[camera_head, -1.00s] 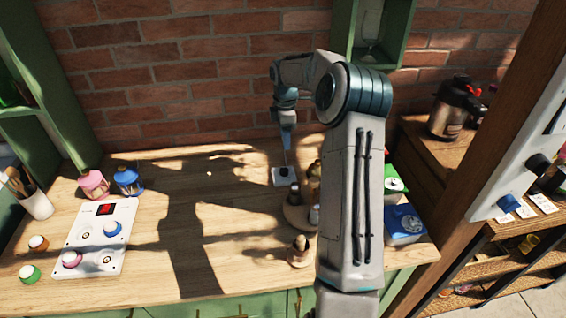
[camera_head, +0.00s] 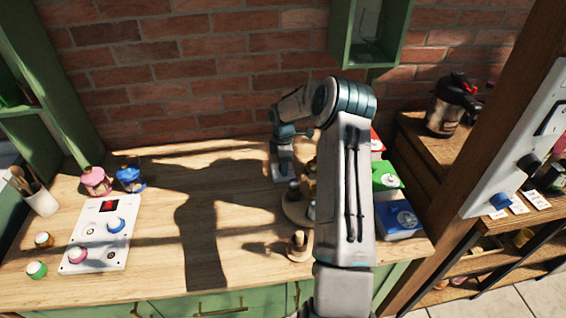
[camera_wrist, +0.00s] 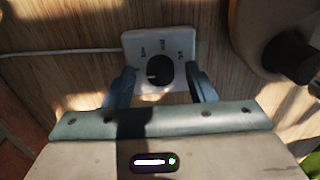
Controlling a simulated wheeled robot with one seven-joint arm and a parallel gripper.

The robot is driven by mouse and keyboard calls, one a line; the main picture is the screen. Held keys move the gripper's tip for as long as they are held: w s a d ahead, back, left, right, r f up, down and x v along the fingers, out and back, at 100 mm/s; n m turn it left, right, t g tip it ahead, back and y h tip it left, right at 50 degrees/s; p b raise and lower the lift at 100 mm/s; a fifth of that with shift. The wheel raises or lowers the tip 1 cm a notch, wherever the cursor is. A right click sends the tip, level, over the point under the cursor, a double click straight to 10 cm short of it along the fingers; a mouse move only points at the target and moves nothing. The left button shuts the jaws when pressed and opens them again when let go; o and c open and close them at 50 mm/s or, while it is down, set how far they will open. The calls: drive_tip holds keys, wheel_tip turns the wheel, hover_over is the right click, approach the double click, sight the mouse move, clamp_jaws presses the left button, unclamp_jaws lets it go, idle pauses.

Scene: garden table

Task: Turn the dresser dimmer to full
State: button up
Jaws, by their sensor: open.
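The dimmer is a small white plate (camera_wrist: 134,48) with a round black knob (camera_wrist: 160,69) in the wrist view. Dark markings sit around the knob, at its left, top and right; they are too small to read surely. A pale pointer mark on the knob faces left. My gripper (camera_wrist: 161,84) is open, one finger on each side of the knob, with gaps between fingers and knob. In the head view my gripper (camera_head: 283,174) is low over the dresser top and mostly hides the dimmer.
A round wooden stand (camera_head: 296,207) with small items is close to the right of my gripper. Red, green (camera_head: 388,176) and blue boxes (camera_head: 399,221) stand further right. A white panel with knobs (camera_head: 99,238) lies left. The dresser's middle is clear.

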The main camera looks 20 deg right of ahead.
drive_tip(key=c, duration=1)
drive_tip(key=shift+o, duration=0.2)
